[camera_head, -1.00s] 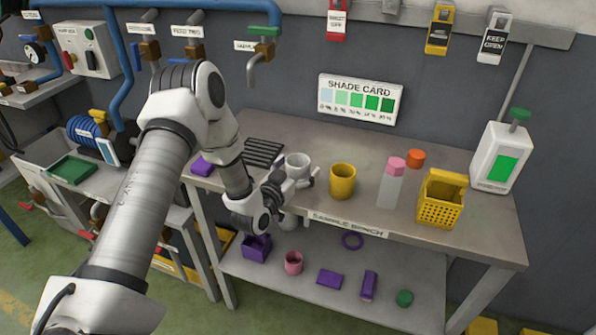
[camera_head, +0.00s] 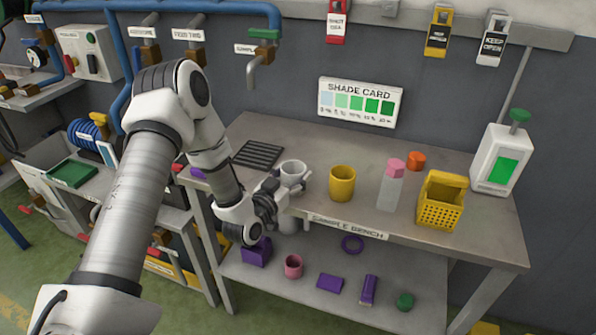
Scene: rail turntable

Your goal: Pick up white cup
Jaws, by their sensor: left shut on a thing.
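The white cup (camera_head: 293,171) is at the front left of the sample bench (camera_head: 300,134), left of a yellow cup (camera_head: 341,183). My left gripper (camera_head: 288,186) is at the cup from the front left and is shut on it. The fingers hide part of the cup's lower body, so I cannot tell whether its base touches the bench top. The cup looks upright. My right gripper is not in view.
A clear bottle with a pink cap (camera_head: 390,187), an orange piece (camera_head: 416,160) and a yellow basket (camera_head: 440,203) stand to the right. A black rack (camera_head: 258,155) lies behind the cup. A lower shelf (camera_head: 330,262) holds several purple, pink and green items.

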